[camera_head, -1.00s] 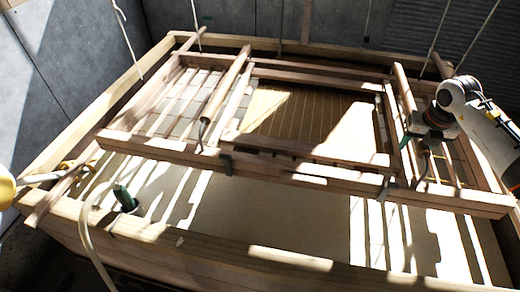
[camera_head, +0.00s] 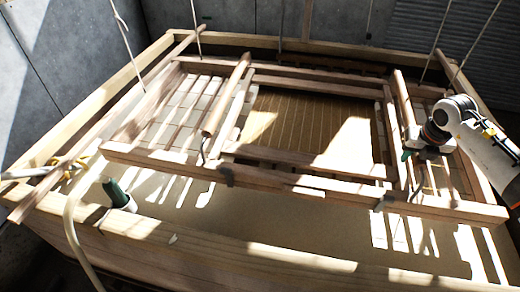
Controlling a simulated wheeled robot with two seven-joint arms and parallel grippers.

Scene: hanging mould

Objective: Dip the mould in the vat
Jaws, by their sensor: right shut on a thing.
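The mould (camera_head: 340,188) is a large wooden frame with a brown ribbed screen (camera_head: 305,118) at its centre. It hangs on ropes inside the wide wooden vat (camera_head: 230,255), over a flat pale beige surface (camera_head: 270,225). I cannot tell whether its underside touches that surface. My right gripper (camera_head: 413,153) is shut at the right side of the mould, apparently on its right-hand bar. The arm hides part of that side, and the exact grip is hard to see.
Ropes (camera_head: 124,35) run up around the mould. A green-topped fitting (camera_head: 116,192) and a pale hose (camera_head: 72,225) are at the vat's front left. A long wooden bar (camera_head: 60,172) crosses the left rim. Grey walls (camera_head: 60,60) stand close behind and left.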

